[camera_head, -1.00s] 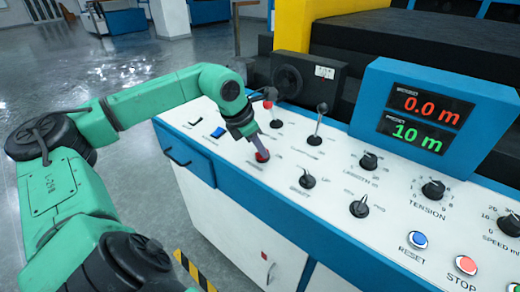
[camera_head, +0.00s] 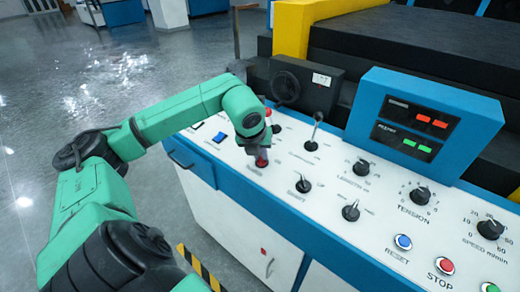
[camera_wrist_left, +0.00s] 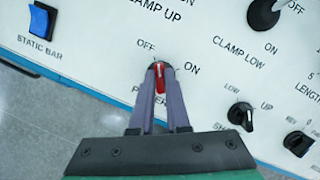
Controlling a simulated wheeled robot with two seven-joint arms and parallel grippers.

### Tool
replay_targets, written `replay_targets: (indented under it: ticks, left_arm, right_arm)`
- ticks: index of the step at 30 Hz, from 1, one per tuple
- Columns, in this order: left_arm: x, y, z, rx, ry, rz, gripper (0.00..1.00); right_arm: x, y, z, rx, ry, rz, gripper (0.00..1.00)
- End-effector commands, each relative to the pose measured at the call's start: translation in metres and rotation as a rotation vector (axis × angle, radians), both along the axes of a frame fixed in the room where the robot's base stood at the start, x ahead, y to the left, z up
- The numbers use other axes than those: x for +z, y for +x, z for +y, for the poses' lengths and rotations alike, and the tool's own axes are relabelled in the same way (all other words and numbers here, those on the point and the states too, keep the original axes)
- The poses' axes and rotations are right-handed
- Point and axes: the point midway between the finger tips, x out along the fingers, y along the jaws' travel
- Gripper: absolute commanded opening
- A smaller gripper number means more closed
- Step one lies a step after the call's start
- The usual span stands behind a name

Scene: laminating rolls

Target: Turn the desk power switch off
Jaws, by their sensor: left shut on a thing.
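The red power switch (camera_head: 261,162) is on the left part of the white desk panel (camera_head: 330,215). In the left wrist view the red switch (camera_wrist_left: 159,76) sits between the OFF and ON labels, with the POWER lettering partly hidden by my fingers. My left gripper (camera_head: 262,154) points down at the panel and is shut on the red switch; the fingertips also show in the left wrist view (camera_wrist_left: 160,70) on both sides of it. The switch's exact angle is hard to tell. My right gripper is not in view.
A blue static bar rocker (camera_wrist_left: 38,24) is left of the switch. The clamp low lever (camera_head: 316,130) and black knobs (camera_head: 303,184) stand to the right. The blue display box (camera_head: 425,118) is at the back right, near the reset button (camera_head: 403,242).

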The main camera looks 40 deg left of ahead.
Motion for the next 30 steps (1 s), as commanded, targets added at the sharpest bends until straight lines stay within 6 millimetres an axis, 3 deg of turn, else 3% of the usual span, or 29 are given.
replay_targets:
  ticks: [12, 30]
  left_arm:
    - [-0.0031, -0.0009, -0.0021, 0.224, -0.043, 0.007, 0.00]
    - [-0.0043, -0.0018, -0.0020, 0.265, -0.050, 0.012, 0.00]
  right_arm:
    - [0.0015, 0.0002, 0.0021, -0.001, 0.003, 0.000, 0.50]
    - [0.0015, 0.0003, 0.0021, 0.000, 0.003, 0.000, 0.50]
